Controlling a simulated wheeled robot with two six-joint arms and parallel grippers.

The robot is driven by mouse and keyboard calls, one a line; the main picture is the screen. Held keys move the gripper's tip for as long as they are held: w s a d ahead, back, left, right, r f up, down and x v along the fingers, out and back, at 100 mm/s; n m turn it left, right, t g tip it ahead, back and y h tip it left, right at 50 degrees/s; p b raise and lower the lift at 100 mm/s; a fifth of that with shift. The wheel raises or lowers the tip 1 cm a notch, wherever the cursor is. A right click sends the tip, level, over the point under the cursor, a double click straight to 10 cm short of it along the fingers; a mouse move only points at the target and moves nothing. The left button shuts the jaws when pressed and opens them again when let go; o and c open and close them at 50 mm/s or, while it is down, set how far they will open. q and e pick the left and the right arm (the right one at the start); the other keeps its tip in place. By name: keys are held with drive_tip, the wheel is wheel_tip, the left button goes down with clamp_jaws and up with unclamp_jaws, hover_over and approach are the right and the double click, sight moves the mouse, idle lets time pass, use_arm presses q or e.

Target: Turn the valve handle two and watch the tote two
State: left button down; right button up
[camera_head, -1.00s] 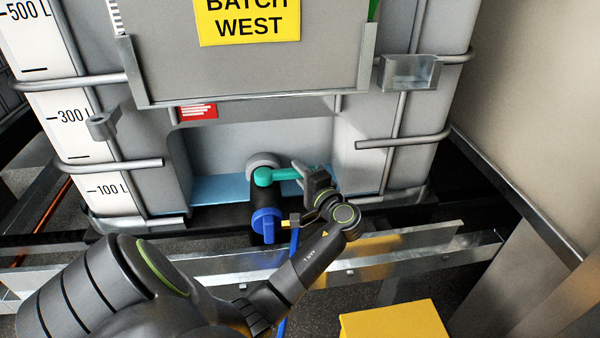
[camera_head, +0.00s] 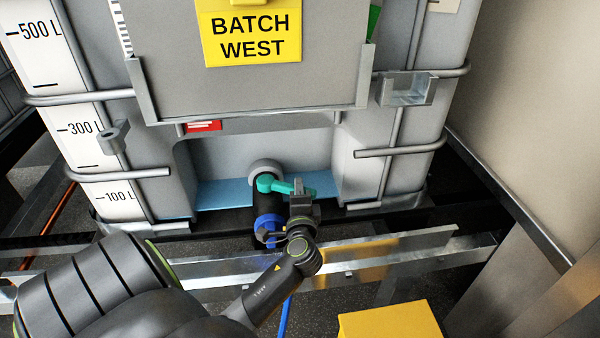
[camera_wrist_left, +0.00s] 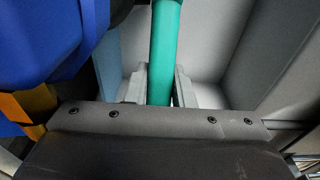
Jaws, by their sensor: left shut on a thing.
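The teal valve handle (camera_head: 280,187) sits on the black outlet valve (camera_head: 262,210) at the foot of a large grey tote (camera_head: 222,150) signed BATCH WEST. The handle points right and slightly down in the head view. My left gripper (camera_head: 303,195) is shut on the handle's outer part. In the left wrist view the handle (camera_wrist_left: 163,50) runs between the two grey fingers (camera_wrist_left: 162,85). The handle's tip is partly hidden by the gripper. The level marks (camera_head: 85,128) show on the tote's left side, but I cannot tell a liquid level. My right gripper is not in view.
A blue cap (camera_head: 267,228) is on the outlet close to my gripper, with a blue hose (camera_head: 285,318) below. Metal rails (camera_head: 400,250) run in front of the tote. A yellow box (camera_head: 390,320) stands at the lower right, and a beige wall (camera_head: 530,110) at the right.

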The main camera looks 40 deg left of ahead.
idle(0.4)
use_arm(q)
drive_tip(key=c, duration=1.2)
unclamp_jaws()
drive_tip(key=shift+c, duration=0.2)
